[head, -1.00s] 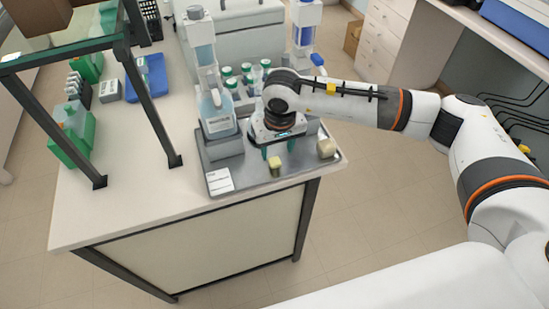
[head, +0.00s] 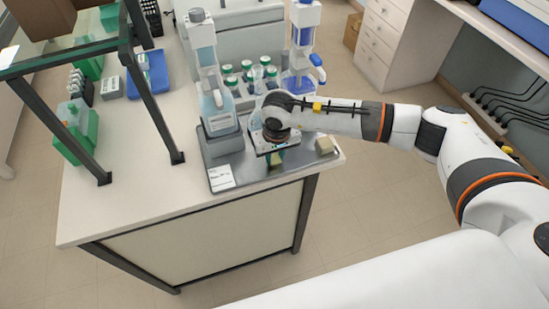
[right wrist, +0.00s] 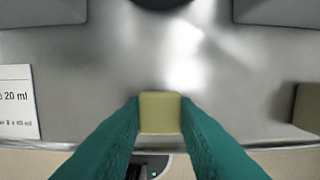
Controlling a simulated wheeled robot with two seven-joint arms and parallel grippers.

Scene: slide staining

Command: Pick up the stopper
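The stopper is a small pale-yellow block (right wrist: 160,113), seen in the right wrist view between my green fingertips. In the head view, it is a small patch (head: 275,160) below my right gripper, partly hidden. My right gripper (right wrist: 160,106) has a fingertip against each side of the stopper, with no gap visible, and looks shut on it. The stopper is over the grey metal tray (head: 243,168); whether it touches the tray is unclear. My left gripper is not in view.
A second cream block (head: 325,145) stands at the tray's right end. Several green-capped bottles (head: 247,68) stand behind. A white label (head: 221,177) lies at the tray's front left.

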